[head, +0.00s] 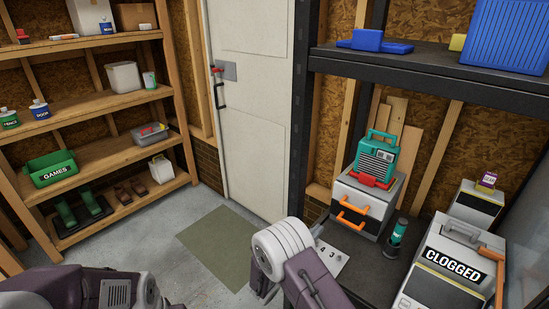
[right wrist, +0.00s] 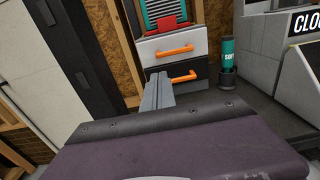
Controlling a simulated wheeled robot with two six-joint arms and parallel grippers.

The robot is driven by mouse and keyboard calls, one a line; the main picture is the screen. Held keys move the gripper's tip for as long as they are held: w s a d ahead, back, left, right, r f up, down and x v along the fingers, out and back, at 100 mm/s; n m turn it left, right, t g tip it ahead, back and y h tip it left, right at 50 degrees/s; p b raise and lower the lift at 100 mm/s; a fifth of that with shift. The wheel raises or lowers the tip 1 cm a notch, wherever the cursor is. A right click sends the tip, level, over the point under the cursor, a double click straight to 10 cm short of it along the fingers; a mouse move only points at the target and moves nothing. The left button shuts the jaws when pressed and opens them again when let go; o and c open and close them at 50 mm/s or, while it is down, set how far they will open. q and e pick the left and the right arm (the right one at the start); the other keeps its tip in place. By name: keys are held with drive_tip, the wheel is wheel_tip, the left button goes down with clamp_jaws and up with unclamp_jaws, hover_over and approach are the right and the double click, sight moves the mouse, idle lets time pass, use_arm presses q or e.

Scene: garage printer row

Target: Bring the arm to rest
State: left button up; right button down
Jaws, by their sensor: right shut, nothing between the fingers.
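My right gripper (right wrist: 158,92) shows in the right wrist view as narrow grey fingers, shut with nothing between them. In the head view my right arm reaches up from the bottom middle, in front of the drawer unit (head: 360,205) and the dark bench. Parts of my own body fill the bottom left of the head view. My left gripper is not in view.
A dark shelf (head: 420,68) hangs above. Wooden shelves (head: 95,110) stand left. Floor near the green mat (head: 222,245) is clear.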

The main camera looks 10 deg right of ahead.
drive_tip(key=d+r+m+g+h+p, duration=0.2)
drive_tip(key=d+r+m, duration=0.25)
drive_tip(key=r, duration=0.55)
drive_tip(key=s+d+r+m+g+y+p, duration=0.1)
drive_tip(key=s+d+r+m+g, duration=0.1)
drive_tip(key=s+d+m+g, duration=0.25)
drive_tip(key=s+d+r+m+g+p, duration=0.1)
drive_tip(key=s+d+r+m+g, duration=0.15)
drive_tip(key=s+d, duration=0.4)
drive_tip(key=s+a+f+m+g+y+p, duration=0.1)
drive_tip(key=s+a+f+m+g+y, duration=0.2)
drive_tip(key=s, duration=0.4)
drive_tip(key=s+a+f+m+g+y+p, duration=0.1)
drive_tip(key=s+a+f+m+g+y, duration=0.1)
drive_tip(key=s+a+m+y, duration=0.45)
drive_tip(key=a+f+m+t+y, duration=0.3)
drive_tip(key=a+f+m+y, duration=0.2)
drive_tip(key=a, duration=0.6)
drive_tip(key=shift+w+t, duration=0.2)
drive_tip(key=shift+t, duration=0.1)
